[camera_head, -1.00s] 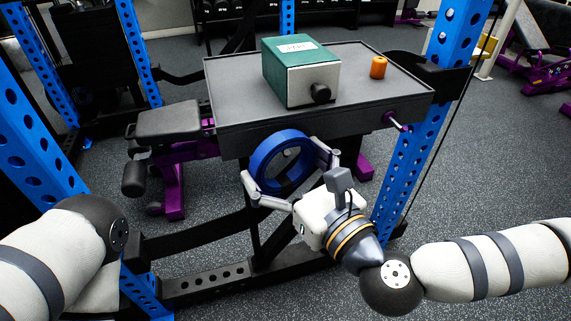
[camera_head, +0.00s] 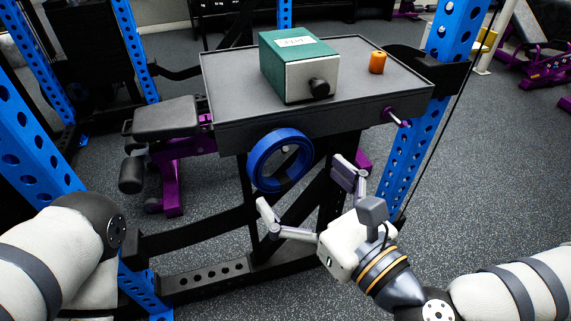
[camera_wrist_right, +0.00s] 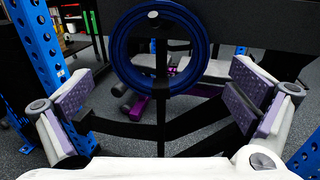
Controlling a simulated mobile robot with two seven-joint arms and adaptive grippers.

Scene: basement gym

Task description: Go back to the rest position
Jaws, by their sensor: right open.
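My right gripper (camera_head: 304,193) is open and empty in the head view, below and to the right of a blue ring (camera_head: 260,173). The ring hangs on a peg at the front of the dark grey table (camera_head: 228,85), apart from my fingers. In the right wrist view the ring (camera_wrist_right: 119,62) is ahead, and the open fingers (camera_wrist_right: 157,103) stand wide on both sides with nothing between them. Part of my left arm shows at the lower left of the head view, but its gripper is out of view.
A green box (camera_head: 285,62) with a black knob and an orange cylinder (camera_head: 377,62) stand on the table. Blue rack posts (camera_head: 440,85) flank it. A purple-framed bench (camera_head: 172,120) is at the left. Open floor (camera_head: 500,190) lies at the right.

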